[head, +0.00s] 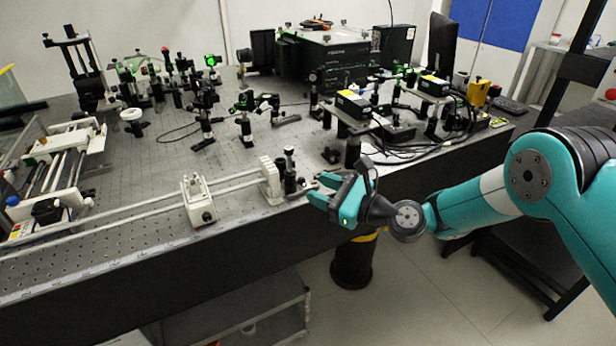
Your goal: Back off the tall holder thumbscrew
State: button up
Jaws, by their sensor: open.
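My gripper (318,189) is at the front edge of the optical table, with its fingers pointing left. It is open, and nothing shows between its fingers. Just left of the fingertips stands an upright dark post holder (290,172) with a lighter top. It appears to be the tall holder, but I cannot be sure. Its thumbscrew is too small to make out, and the fingers may hide it. I cannot tell whether the fingers touch the holder.
A white rail carriage (270,178) stands close left of the holder. Another white carriage (199,203) sits further left on the long rail (130,223). Posts and optics crowd the back of the optical table (100,265). A cabled assembly (380,128) stands behind my gripper.

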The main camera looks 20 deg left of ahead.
aim_at(303, 182)
jog(key=shift+w+a, duration=0.2)
jog(key=shift+a, duration=0.75)
jog(key=shift+w+a, duration=0.15)
jog(key=shift+a, duration=0.8)
grip_shut()
